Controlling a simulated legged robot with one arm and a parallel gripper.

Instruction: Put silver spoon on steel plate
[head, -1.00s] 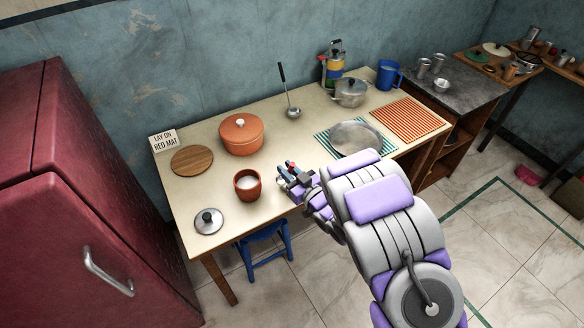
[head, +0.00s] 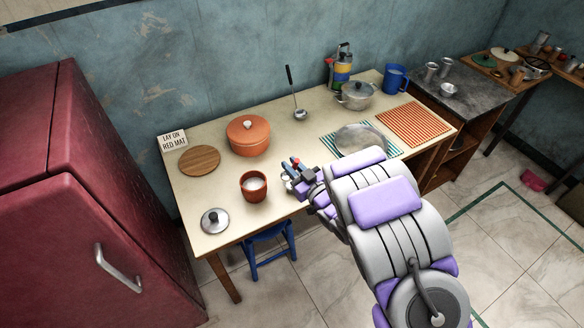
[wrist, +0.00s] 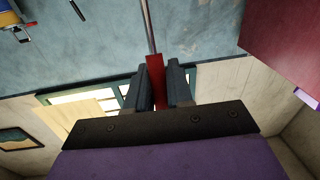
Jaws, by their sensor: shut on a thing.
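The steel plate (head: 360,138) lies on a green-and-white striped mat near the table's right half, partly behind my arm. My gripper (head: 291,172) is above the table's front edge, left of the plate and right of a brown cup. In the wrist view my gripper (wrist: 158,72) is shut on the red handle (wrist: 156,80) of a utensil with a thin silver shaft (wrist: 148,25). The shaft runs out of the top of the frame, so its far end is hidden there. I cannot tell whether it is a spoon.
The brown cup (head: 254,186) and a pot lid (head: 214,220) stand at the front left. An orange pot (head: 248,135), a black-handled ladle (head: 299,112), a steel pot (head: 354,95) and a blue mug (head: 395,78) stand farther back. An orange striped mat (head: 414,123) is bare.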

